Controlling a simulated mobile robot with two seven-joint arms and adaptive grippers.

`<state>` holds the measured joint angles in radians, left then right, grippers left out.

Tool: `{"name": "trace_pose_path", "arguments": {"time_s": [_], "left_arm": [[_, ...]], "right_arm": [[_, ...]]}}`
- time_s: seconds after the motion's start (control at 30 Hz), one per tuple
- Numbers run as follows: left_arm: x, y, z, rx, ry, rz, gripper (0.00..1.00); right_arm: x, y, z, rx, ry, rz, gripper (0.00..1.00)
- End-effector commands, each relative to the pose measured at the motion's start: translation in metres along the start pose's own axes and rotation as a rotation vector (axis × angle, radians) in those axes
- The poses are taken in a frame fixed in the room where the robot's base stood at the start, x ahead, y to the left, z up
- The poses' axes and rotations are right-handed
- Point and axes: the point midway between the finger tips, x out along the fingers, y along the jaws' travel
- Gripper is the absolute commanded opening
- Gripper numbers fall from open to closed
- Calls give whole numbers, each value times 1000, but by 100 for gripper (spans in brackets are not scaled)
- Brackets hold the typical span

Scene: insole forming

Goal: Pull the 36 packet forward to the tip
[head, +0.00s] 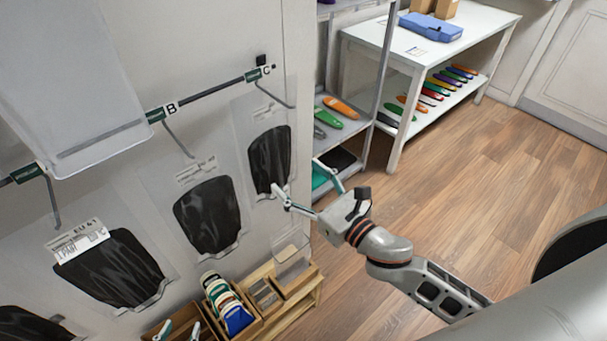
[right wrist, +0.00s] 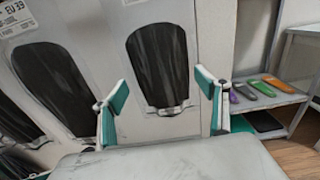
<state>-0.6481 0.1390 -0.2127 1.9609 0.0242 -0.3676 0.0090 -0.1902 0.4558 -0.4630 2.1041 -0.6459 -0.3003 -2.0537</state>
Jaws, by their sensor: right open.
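Clear packets with black insoles hang from hooks on the wall. The packet on hook C (head: 268,160) is furthest right, and I cannot read a 36 on its label. My right gripper (head: 298,177) is open and empty in front of this packet's lower part; one fingertip overlaps its edge, and I cannot tell whether they touch. In the right wrist view, a packet (right wrist: 158,68) shows between the spread fingers of my right gripper (right wrist: 152,92), beyond them. Two teal-backed fingertips of my left gripper (head: 179,331) show apart at the bottom edge.
A packet on hook B (head: 207,215) and one marked about EU 41 (head: 110,268) hang further left. A grey shelf (head: 345,130) and white table (head: 440,50) stand right. The wooden floor there is clear.

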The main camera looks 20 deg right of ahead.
Motion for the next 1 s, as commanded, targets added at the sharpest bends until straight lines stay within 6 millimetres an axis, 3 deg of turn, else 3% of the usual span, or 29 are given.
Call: {"name": "trace_pose_path", "arguments": {"time_s": [0.33, 0.8, 1.0], "left_arm": [[-1, -1, 0, 1, -1, 0, 40], [-5, -2, -8, 1, 1, -1, 40], [-6, -2, -8, 1, 2, -1, 40]], "right_arm": [[5, 0, 1, 3, -1, -1, 74], [67, -1, 1, 4, -1, -2, 74], [77, 0, 0, 4, 1, -1, 74]]}}
